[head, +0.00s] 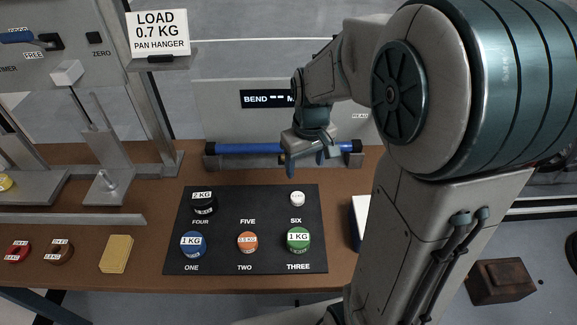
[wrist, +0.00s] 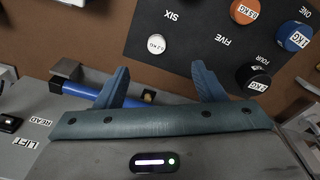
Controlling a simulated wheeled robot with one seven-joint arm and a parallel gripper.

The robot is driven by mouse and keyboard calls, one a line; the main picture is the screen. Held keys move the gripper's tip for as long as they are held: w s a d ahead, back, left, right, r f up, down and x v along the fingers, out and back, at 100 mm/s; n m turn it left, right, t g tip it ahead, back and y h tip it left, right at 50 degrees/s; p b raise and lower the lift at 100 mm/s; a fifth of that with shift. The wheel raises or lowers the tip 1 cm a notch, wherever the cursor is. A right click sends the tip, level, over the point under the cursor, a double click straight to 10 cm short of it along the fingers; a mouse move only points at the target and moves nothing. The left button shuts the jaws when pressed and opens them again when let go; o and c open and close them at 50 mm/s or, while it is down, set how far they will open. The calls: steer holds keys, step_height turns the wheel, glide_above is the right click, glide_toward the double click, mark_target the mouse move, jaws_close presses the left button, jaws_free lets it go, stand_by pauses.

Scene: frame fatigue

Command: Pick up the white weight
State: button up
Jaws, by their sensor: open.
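The white weight (head: 297,199) is a small white disc standing above the label SIX on the black mat (head: 222,262). In the wrist view the white weight (wrist: 156,44) lies beyond the fingers, between them and nearer the left one. My gripper (head: 305,160) is open and empty, with its fingers apart. In the head view it is behind the mat, over the blue bar. In the wrist view the two blue-grey fingers of my gripper (wrist: 160,82) point toward the mat, apart from the weight.
Blue (head: 193,245), orange (head: 247,242), green (head: 298,240) and black (head: 205,204) weights share the mat. A blue bar (head: 245,148) lies behind it. Position FIVE looks empty.

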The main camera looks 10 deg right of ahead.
steer(key=n, duration=0.1)
glide_above(298, 196)
step_height(298, 196, down, 4)
steer(key=shift+n+g, duration=0.3)
steer(key=shift+g, duration=0.1)
steer(key=f, duration=0.9)
steer(key=shift+w+d+p, duration=0.2)
steer(key=shift+d+p, duration=0.05)
steer(key=shift+p, duration=0.15)
steer(key=shift+s+a+f+p, duration=0.1)
steer(key=shift+a+f+p, duration=0.1)
steer(key=shift+f, duration=1.15)
steer(key=shift+s+a+f+p, duration=0.1)
steer(key=shift+f+p, duration=0.1)
steer(key=shift+f, duration=1.1)
steer(key=c, duration=1.2)
